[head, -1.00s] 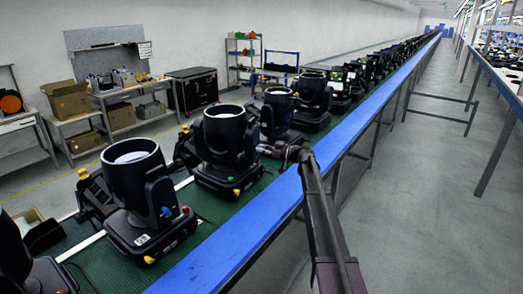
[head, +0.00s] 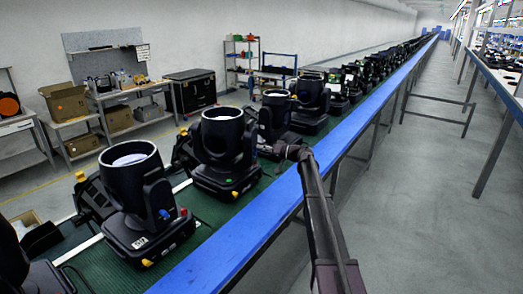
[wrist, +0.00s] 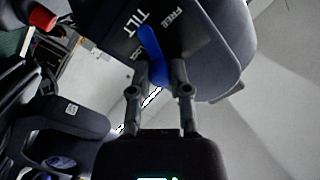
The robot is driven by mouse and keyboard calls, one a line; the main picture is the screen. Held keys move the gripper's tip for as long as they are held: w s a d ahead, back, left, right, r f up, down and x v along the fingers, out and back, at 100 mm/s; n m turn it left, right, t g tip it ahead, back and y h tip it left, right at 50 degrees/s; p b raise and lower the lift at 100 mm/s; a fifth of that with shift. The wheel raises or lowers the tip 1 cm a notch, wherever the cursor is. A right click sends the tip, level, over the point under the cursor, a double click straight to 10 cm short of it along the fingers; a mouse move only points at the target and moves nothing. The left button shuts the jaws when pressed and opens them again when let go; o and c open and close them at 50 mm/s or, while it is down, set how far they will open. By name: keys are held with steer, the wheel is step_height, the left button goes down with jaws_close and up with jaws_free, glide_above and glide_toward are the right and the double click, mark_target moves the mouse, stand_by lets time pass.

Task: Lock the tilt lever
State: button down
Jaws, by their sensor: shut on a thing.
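The blue tilt lever (wrist: 153,55) shows in the wrist view on a dark lamp housing (wrist: 205,45) marked TILT and FREE, with a third label partly hidden beside the lever. My gripper (wrist: 161,72) has its two fingers around the lever's lower end and is shut on it. In the head view my gripper (head: 270,150) reaches over the blue rail to a black par can (head: 273,118) in the row; the lever there is too small or hidden to make out.
Other par cans (head: 222,145) (head: 133,185) stand close together along the green conveyor (head: 195,240). The blue rail (head: 235,237) runs between the conveyor and the aisle. The grey aisle floor (head: 410,220) at right is clear. A red knob (wrist: 43,20) shows in the wrist view.

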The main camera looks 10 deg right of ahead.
steer(key=shift+w+m, duration=0.15)
steer(key=shift+m, duration=0.35)
steer(key=c, duration=0.6)
jaws_free()
steer(key=shift+d, duration=0.1)
steer(key=v, duration=1.2)
